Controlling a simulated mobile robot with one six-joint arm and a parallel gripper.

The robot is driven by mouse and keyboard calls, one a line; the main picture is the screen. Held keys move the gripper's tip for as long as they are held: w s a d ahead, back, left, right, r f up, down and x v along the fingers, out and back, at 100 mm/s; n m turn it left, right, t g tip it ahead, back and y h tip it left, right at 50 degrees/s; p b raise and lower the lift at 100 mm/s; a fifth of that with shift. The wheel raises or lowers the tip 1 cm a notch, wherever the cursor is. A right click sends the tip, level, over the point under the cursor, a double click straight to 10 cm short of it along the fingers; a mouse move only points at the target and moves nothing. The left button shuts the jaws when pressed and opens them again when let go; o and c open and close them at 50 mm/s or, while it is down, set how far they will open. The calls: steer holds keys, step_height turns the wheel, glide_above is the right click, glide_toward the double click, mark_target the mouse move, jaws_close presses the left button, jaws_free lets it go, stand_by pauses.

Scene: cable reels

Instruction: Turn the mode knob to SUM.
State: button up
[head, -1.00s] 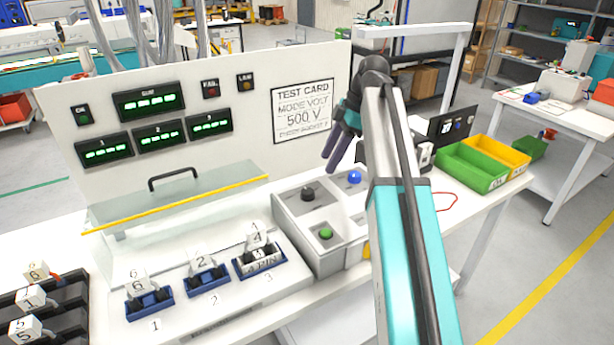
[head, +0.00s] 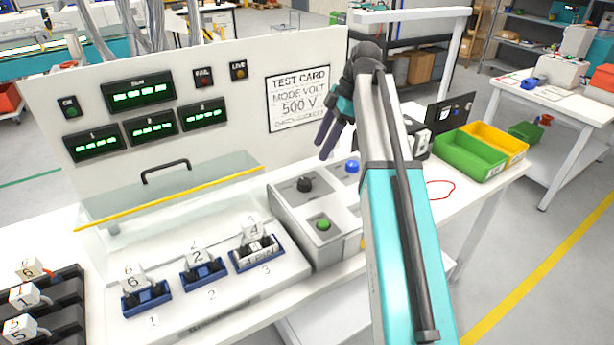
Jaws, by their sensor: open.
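The grey control box (head: 291,221) stands on the white bench, right of the numbered sockets. A black knob (head: 305,184) sits on its upper left, a green button (head: 323,225) below it, and a blue knob or button (head: 351,166) at its upper right. Markings around the black knob are too small to read. My gripper (head: 322,150) has dark fingers and hangs above and behind the box, apart from the knobs, with no object visible in it. My arm hides the right part of the box.
A clear cover with a black handle (head: 165,167) and yellow edge stands left of the box. Several blue sockets (head: 203,274) hold white numbered blocks. The panel carries a test card (head: 298,98) reading MODE VOLT 500 V. Green (head: 470,156) and yellow (head: 505,141) bins stand at right.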

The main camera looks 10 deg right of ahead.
mark_target(305, 181)
steer(key=shift+p+x, duration=1.3)
steer(key=shift+x, duration=4.8)
steer(key=shift+d, duration=0.1)
steer(key=shift+c, duration=0.3)
steer(key=c, duration=1)
